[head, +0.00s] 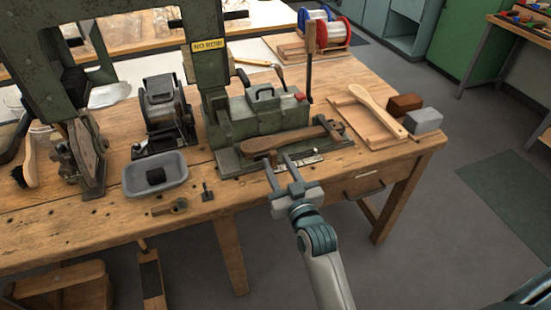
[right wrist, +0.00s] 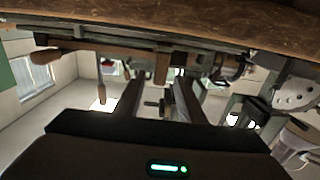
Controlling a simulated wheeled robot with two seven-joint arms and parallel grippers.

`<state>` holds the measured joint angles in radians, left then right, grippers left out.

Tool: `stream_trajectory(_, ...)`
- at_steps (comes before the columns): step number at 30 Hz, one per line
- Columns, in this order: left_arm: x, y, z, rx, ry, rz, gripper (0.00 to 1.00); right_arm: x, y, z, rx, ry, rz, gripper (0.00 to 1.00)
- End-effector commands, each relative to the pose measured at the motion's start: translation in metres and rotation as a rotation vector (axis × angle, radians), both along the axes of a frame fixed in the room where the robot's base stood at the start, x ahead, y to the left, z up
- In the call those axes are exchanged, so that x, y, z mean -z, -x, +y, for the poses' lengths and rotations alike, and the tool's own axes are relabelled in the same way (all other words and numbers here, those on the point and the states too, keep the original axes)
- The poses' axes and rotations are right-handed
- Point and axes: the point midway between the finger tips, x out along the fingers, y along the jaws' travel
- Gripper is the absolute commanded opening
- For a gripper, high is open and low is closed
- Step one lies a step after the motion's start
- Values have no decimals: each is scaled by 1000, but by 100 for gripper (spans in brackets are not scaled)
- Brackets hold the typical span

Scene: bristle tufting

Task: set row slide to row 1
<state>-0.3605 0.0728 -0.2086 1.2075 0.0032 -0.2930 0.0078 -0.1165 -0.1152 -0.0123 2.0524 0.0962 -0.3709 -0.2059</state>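The green tufting machine (head: 215,85) stands on the bench. A dark brown wooden brush back (head: 300,137) lies along its low front bed. A pale metal strip with small marks (head: 308,159), likely part of the row slide, runs along the front of the bed; its setting is too small to read. My right gripper (head: 278,158) is open at the front of this strip, its fingers apart and pointing at the bed. In the right wrist view the fingers (right wrist: 157,95) are apart, with a small dark part visible between them; contact cannot be told. My left gripper is not in view.
A grey tray (head: 155,180) with a dark block is at left. A wooden board (head: 362,122) with a pale brush back lies at right, beside a brown block (head: 404,103) and a grey block (head: 424,121). A drawer handle (head: 364,191) juts from the bench front.

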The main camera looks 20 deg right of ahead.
Motion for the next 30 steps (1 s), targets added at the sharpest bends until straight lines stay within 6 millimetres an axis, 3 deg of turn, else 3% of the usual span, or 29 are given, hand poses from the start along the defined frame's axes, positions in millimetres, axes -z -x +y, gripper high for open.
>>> stream_trajectory(6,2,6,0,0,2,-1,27,0,-18,1,0,-1,0,36)
stream_trajectory(17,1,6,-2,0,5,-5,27,0,-21,1,0,-1,0,36)
stream_trajectory(21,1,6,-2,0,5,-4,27,0,-20,1,0,0,0,2)
stream_trajectory(30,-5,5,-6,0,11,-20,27,-1,-20,8,-1,-2,3,0)
